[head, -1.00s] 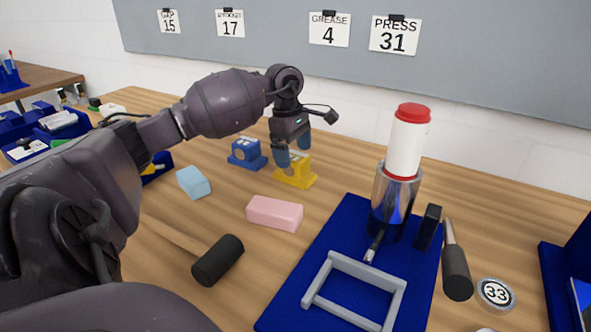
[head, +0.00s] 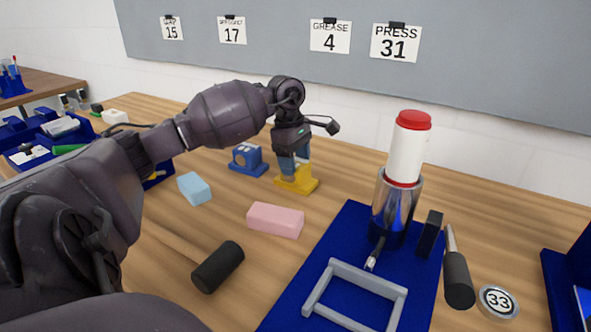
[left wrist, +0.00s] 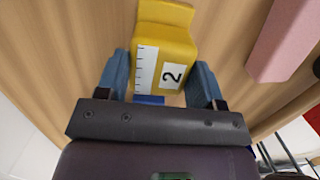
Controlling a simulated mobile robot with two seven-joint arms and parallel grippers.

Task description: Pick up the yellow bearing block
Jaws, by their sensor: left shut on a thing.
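The yellow bearing block (head: 298,184) stands on the wooden table in the head view, and its upper part is hidden by my left gripper (head: 294,168). My left gripper points down with its blue-grey fingers on either side of the block, shut on it. In the left wrist view the block (left wrist: 163,50) shows a ruler-like scale and a label "2" between the two fingers (left wrist: 160,85). The block appears to rest on the table. My right gripper is not in view.
A blue bearing block (head: 247,160) stands close by on the left. A blue mat (head: 340,245) holds a cylinder with a red-capped white tube (head: 407,150).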

